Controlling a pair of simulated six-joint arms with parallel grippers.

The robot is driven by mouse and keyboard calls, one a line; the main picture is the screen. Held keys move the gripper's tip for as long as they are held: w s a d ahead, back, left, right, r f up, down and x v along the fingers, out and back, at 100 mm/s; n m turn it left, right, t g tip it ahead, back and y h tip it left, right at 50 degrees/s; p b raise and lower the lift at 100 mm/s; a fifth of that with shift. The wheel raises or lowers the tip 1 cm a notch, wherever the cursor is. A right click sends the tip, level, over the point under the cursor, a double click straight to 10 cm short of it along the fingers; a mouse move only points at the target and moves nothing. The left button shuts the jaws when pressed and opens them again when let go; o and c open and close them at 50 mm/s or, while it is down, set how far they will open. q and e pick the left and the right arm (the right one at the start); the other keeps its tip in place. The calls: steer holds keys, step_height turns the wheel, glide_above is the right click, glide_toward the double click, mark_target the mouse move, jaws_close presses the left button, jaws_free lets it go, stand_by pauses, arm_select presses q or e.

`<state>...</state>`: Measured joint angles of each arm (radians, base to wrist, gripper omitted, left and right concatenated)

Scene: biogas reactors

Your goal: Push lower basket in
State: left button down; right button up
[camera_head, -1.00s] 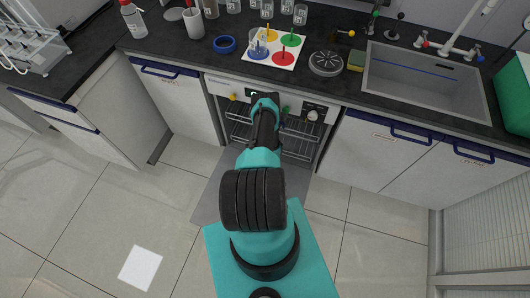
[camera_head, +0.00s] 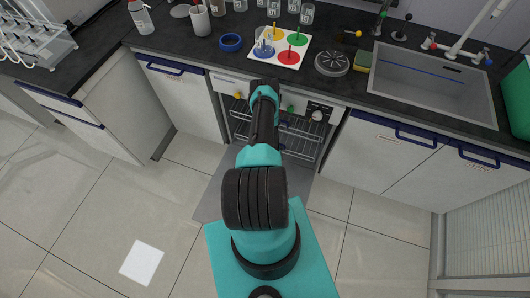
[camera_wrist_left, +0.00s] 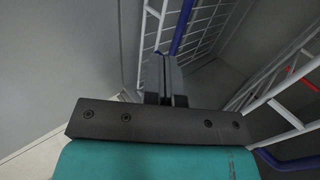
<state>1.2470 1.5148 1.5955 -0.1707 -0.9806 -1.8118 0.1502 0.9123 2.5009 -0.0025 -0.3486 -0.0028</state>
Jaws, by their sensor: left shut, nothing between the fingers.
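The dishwasher stands open under the counter, with its door (camera_head: 210,192) folded down over the floor. Inside, the upper basket (camera_head: 300,126) and the lower basket (camera_head: 303,148) are wire racks, partly hidden behind my arm. In the head view my left gripper is hidden by its own arm, which reaches over the door to the dishwasher front. In the left wrist view my left gripper (camera_wrist_left: 165,80) is shut and empty. White wire rack (camera_wrist_left: 203,28) with a blue bar lies just beyond its tips; I cannot tell which basket it is, or whether they touch.
More wire rack (camera_wrist_left: 290,95) with blue and red bars is close on the right in the wrist view. A grey panel (camera_wrist_left: 65,50) is on the left. Cabinets (camera_head: 375,155) flank the dishwasher. The counter holds a colored-disc board (camera_head: 262,51) and a sink (camera_head: 430,80).

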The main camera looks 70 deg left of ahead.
arm_select(q)
steer(key=shift+v, duration=2.45)
